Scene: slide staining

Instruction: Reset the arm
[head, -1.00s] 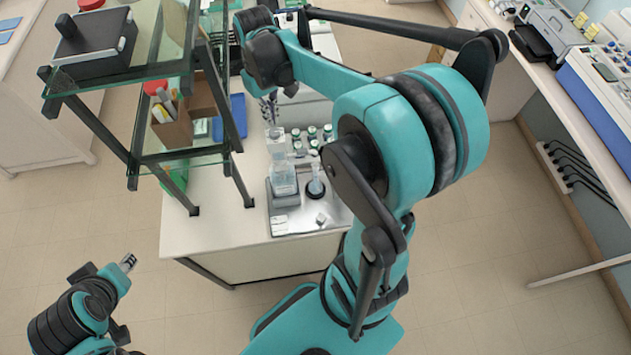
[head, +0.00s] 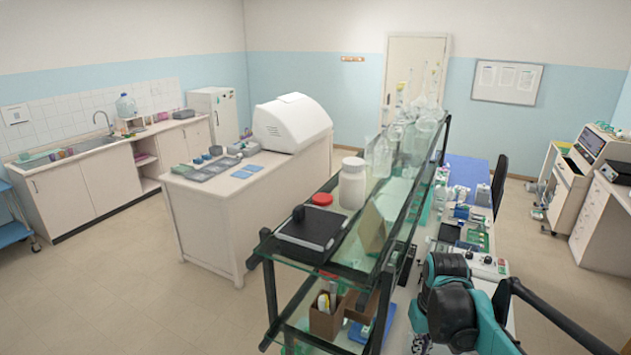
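My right arm (head: 455,305) shows at the lower right of the head view, beside the glass shelf rack. Only its teal and black upper links are in view. Its gripper is hidden or below the picture edge. My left arm and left gripper are not in view. The task names no object other than the arm.
The glass shelf rack (head: 352,243), with bottles, glassware and a black device (head: 312,230), stands close left of my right arm. A white bench (head: 208,216) with a white machine (head: 291,123) is farther left. Open floor (head: 110,285) lies at the lower left.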

